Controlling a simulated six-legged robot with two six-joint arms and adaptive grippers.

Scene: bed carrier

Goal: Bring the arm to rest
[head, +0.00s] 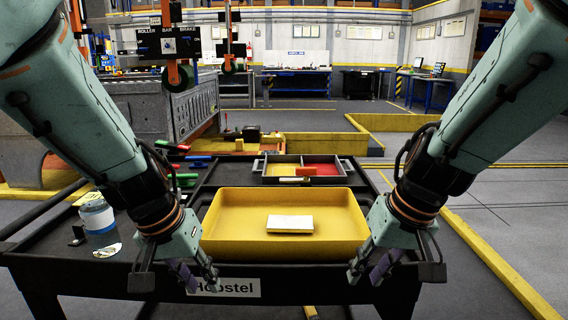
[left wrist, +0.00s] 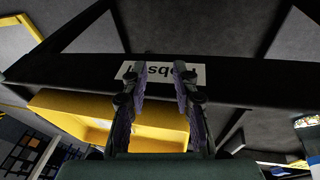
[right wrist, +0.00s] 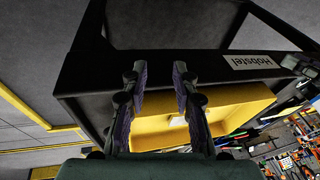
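My right gripper (head: 368,272) hangs at the cart's front edge on the right. In the right wrist view its fingers (right wrist: 160,72) are also apart and empty. Both arms come down from the upper corners. A yellow tray (head: 345,232) sits on the cart between the grippers, with a pale block (head: 290,224) lying in it.
The black cart (head: 30,258) fills the front. A grey divided tray (head: 268,180) with a red section lies behind the yellow tray. A jar (head: 98,218) stands at the left, near several coloured tools (head: 186,177). Yellow floor barriers (head: 325,145) lie behind; open floor is at right.

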